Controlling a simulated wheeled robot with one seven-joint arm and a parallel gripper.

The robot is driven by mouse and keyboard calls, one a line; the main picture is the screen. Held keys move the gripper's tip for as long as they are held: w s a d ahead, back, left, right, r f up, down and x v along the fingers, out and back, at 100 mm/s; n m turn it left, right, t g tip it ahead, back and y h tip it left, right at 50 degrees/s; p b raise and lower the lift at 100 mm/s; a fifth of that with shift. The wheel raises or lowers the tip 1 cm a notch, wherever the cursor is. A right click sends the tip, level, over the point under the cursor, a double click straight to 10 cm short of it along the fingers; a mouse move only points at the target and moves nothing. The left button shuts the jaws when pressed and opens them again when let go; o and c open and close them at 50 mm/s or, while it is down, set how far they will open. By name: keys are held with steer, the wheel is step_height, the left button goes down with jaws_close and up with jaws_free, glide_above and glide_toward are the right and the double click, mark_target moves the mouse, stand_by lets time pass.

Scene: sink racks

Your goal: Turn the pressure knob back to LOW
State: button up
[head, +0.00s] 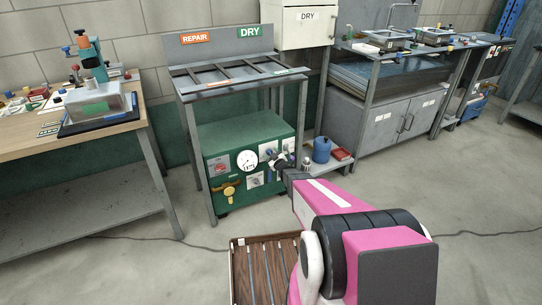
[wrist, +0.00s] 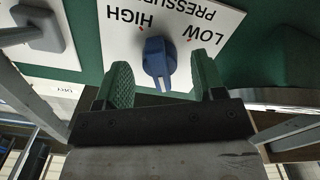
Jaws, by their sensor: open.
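The blue pressure knob (wrist: 158,60) is on a white plate (wrist: 112,55) marked PRESSURE, HIGH and LOW, seen upside down in the wrist view. Its upper end lies between the two red marks, seemingly nearer the HIGH one. My gripper (wrist: 164,84) is open, its green-padded fingers on either side of the knob. A gap shows between the knob and each pad. In the head view my gripper (head: 279,161) is at the front of the green unit (head: 222,178), and I cannot pick out the knob there.
The unit's front also carries a round gauge (head: 247,160) and a yellow valve handle (head: 229,188). A grey lever or switch (wrist: 38,28) sits beside the knob plate. A blue container (head: 322,149) stands right of the unit. A brown slatted tray (head: 262,270) is nearer me.

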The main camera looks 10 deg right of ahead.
steer(key=shift+w, duration=0.25)
steer(key=c, duration=0.9)
steer(key=shift+a, duration=0.1)
steer(key=n, duration=2.2)
steer(key=shift+s+f, duration=0.1)
steer(key=shift+f, duration=0.15)
